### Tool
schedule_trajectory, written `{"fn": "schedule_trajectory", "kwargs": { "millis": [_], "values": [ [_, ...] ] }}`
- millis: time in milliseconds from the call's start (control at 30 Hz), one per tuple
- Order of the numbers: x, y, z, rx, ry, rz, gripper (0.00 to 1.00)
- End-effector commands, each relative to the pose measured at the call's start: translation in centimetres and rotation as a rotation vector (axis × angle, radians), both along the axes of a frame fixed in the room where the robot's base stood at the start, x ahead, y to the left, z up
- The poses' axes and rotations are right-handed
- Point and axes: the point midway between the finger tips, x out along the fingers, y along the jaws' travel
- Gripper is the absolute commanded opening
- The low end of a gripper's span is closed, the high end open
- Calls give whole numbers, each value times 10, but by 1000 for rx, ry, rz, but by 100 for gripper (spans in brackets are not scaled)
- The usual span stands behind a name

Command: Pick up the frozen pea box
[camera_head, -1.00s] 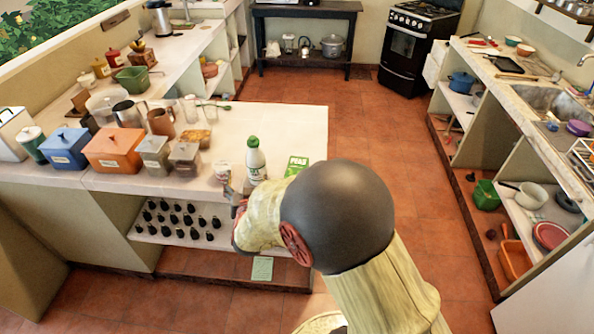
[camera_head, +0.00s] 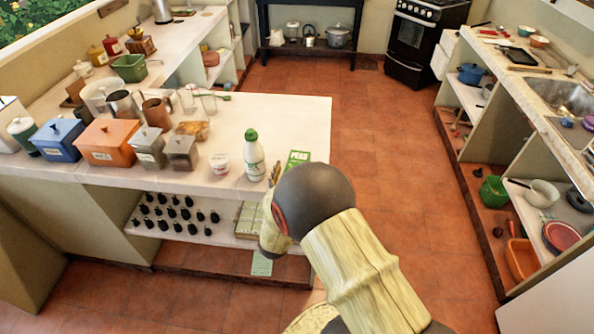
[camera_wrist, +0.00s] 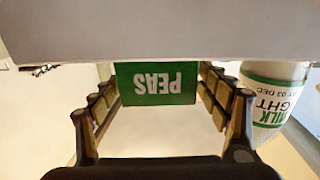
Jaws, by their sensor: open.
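The frozen pea box (camera_head: 298,157) is green with the word PEAS. It stands near the right end of the white counter (camera_head: 290,115) in the head view, its lower part hidden by my arm. In the wrist view the pea box (camera_wrist: 156,84) appears upside down, between and beyond the two fingers of my gripper (camera_wrist: 162,115). The fingers are open and spread to either side of the box, with gaps to it. In the head view my gripper is mostly hidden behind my arm, with a small part showing near the counter's front edge (camera_head: 274,172).
A white milk bottle with a green cap (camera_head: 254,156) stands just left of the box; it shows close beside a finger in the wrist view (camera_wrist: 270,100). A small tub (camera_head: 220,164) and canisters (camera_head: 182,152) stand further left. The counter behind the box is clear.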

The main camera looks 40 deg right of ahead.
Motion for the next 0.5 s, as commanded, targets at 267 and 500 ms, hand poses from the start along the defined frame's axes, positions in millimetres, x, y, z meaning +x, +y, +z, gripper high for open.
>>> {"fn": "schedule_trajectory", "kwargs": {
  "millis": [267,500],
  "values": [
    [17,-27,0,0,0,0,76],
    [19,-28,1,0,0,1,76]
  ]
}}
